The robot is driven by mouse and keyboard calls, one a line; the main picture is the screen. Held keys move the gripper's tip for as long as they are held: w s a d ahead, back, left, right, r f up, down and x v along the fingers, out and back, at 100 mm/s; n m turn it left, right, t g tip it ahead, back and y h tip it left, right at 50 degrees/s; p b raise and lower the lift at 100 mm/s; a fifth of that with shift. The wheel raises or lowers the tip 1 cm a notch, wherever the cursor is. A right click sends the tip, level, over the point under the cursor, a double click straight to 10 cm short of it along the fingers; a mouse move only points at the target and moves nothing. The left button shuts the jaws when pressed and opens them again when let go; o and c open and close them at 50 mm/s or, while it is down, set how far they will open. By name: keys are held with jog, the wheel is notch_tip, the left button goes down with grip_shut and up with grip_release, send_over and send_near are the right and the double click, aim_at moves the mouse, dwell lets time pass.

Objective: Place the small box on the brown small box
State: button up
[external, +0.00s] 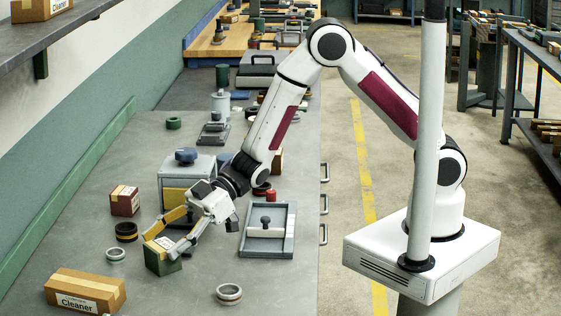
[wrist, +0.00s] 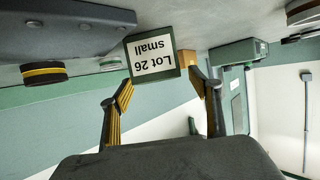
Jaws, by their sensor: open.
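A small dark green box (external: 164,262) with a tan top sits on the grey bench. In the wrist view the green box (wrist: 136,75) shows a white label reading "Lot 26 small", upside down. My gripper (external: 167,243) is open, with its fingers around or just beside this box; contact cannot be told. In the wrist view the box appears beyond and between the open fingertips (wrist: 161,82). A small reddish-brown box (external: 125,203) with a pale label stands on the bench, to the left of and behind the green box.
A black-and-yellow ring (external: 126,232) and a grey ring (external: 115,255) lie near the brown box. A cardboard Cleaner box (external: 85,291) is at front left. A grey-and-yellow machine (external: 174,182) stands behind my gripper, and a grey tray (external: 284,244) is to the right.

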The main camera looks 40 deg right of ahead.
aim_at(150, 253)
jog(key=shift+a+f, duration=0.2)
jog(key=shift+a, duration=0.25)
jog(key=shift+a+f, duration=0.1)
jog(key=shift+x, duration=2.45)
jog(key=shift+f, duration=0.2)
jog(key=shift+c, duration=0.3)
jog(key=c, duration=1.5)
jog(key=shift+r, duration=0.15)
jog(key=shift+r, duration=4.9)
